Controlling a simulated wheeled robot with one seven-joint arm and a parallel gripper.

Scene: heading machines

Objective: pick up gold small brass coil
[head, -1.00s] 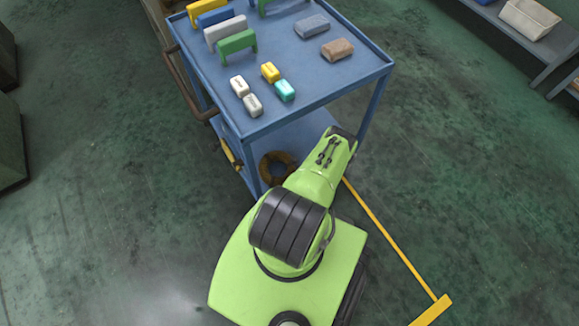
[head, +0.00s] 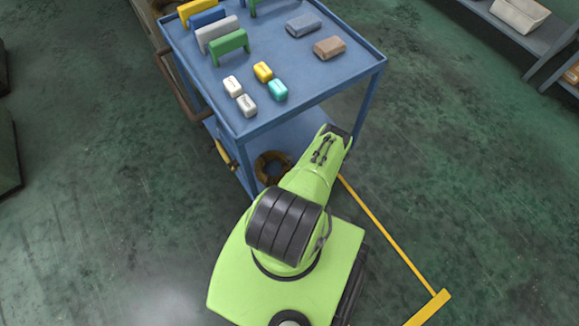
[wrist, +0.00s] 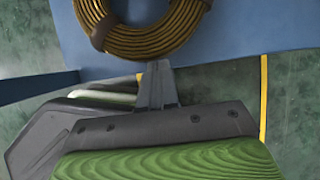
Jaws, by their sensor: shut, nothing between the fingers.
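The gold brass coil (head: 263,168) lies on the lower shelf of the blue cart, partly hidden in the head view by the cart's front leg and my arm. In the wrist view the coil (wrist: 150,47) is a wound ring with a dark band at its left, cut off by the top edge. My gripper (wrist: 156,66) is shut and empty, its fingertips just below the coil's near rim in the picture. I cannot tell the height gap between them. In the head view my gripper's fingers are hidden by my arm.
The blue cart's top (head: 290,75) bears several colored blocks and handle-shaped pieces above the coil's shelf (wrist: 230,35). A cart leg (head: 243,170) stands left of the coil. A yellow floor line (head: 390,232) runs to the right.

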